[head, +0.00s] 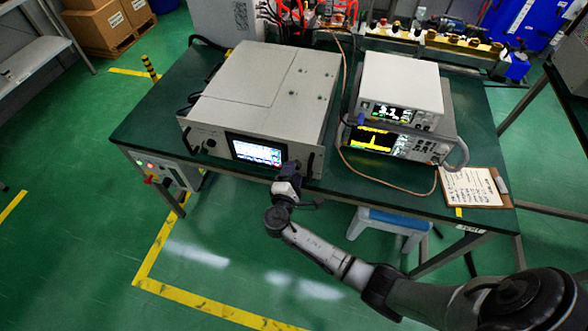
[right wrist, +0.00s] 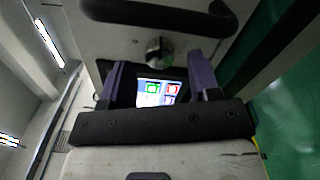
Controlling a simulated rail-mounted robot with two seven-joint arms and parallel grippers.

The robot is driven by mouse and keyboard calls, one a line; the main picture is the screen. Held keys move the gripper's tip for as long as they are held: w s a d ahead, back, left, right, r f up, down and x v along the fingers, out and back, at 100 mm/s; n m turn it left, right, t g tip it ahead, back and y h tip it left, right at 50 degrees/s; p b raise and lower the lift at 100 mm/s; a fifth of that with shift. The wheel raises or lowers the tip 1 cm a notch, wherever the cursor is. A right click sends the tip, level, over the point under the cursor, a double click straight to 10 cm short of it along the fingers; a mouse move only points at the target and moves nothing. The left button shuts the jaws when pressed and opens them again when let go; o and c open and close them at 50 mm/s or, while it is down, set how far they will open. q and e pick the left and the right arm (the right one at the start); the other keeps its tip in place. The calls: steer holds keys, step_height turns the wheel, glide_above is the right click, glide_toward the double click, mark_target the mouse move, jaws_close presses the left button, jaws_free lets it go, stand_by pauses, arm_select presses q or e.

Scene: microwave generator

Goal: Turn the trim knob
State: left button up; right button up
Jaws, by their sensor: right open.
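A round metallic knob (right wrist: 160,52), which looks like the trim knob, sits on the pale front panel of the large grey generator (head: 265,85). In the right wrist view it lies between a black handle and the lit screen. My right gripper (head: 291,168) is at the right part of this front panel in the head view, and it hides the knob there. In the right wrist view my right gripper (right wrist: 160,68) is open, its two purple fingers apart with the knob in line with the gap between them. I cannot tell whether they touch it. My left gripper is not in view.
The generator's lit screen (head: 257,152) is left of my gripper. A black handle (right wrist: 165,14) stands out near the knob. Stacked instruments (head: 402,92) and a clipboard (head: 470,187) are on the green table to the right. A blue-topped stool (head: 398,218) is under the table edge.

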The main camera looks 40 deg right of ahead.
steer(key=shift+x, duration=0.9)
steer(key=c, duration=0.9)
